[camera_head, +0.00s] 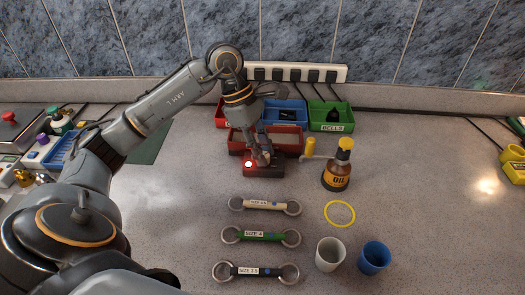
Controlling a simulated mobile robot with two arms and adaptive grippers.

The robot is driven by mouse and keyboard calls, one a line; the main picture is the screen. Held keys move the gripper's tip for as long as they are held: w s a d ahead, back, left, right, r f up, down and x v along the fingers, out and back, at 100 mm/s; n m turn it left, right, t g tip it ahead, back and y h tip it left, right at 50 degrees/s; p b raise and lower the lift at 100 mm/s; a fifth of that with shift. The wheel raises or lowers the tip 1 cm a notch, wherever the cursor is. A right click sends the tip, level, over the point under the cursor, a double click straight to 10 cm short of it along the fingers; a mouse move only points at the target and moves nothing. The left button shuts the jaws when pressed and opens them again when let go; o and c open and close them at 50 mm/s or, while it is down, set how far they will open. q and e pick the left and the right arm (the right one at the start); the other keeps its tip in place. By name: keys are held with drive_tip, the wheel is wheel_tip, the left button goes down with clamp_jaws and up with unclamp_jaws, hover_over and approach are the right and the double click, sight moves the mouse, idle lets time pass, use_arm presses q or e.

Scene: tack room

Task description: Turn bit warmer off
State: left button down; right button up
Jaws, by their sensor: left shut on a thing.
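A small dark red box (264,171) with a lit red-and-white light (248,163) on its left front stands mid-counter, in front of a larger dark red tray (290,141); it seems to be the bit warmer. My left gripper (263,157) reaches down from above onto the top of this box, just right of the light. Its fingers are close together and shut on a small part there, which they mostly hide. My right gripper is out of view.
Behind are a power strip (296,72) and blue (290,108) and green (331,117) bins. An oil bottle (338,170) stands to the right. Three labelled bits (262,236), a yellow ring (340,213), a grey cup (330,253) and a blue cup (373,258) are in front.

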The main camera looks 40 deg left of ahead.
use_arm(q)
drive_tip(key=n+b, duration=0.1)
drive_tip(key=n+t+b, duration=0.1)
drive_tip(key=shift+s+f+n, duration=0.1)
drive_tip(key=shift+f+n, duration=0.1)
drive_tip(key=shift+n, duration=0.1)
drive_tip(key=n+t+b, duration=0.1)
drive_tip(key=n, duration=0.1)
drive_tip(key=shift+n+y+b, duration=0.3)
drive_tip(key=n+b, duration=0.1)
drive_tip(key=n, duration=0.1)
drive_tip(key=shift+s+r+n+t+y, duration=0.1)
drive_tip(key=shift+n+t+y, duration=0.2)
drive_tip(key=shift+t, duration=0.1)
drive_tip(key=shift+d+n+t+y+b, duration=0.1)
drive_tip(key=shift+n+t+y+b, duration=0.35)
drive_tip(key=shift+n, duration=0.95)
drive_tip(key=shift+r, duration=0.1)
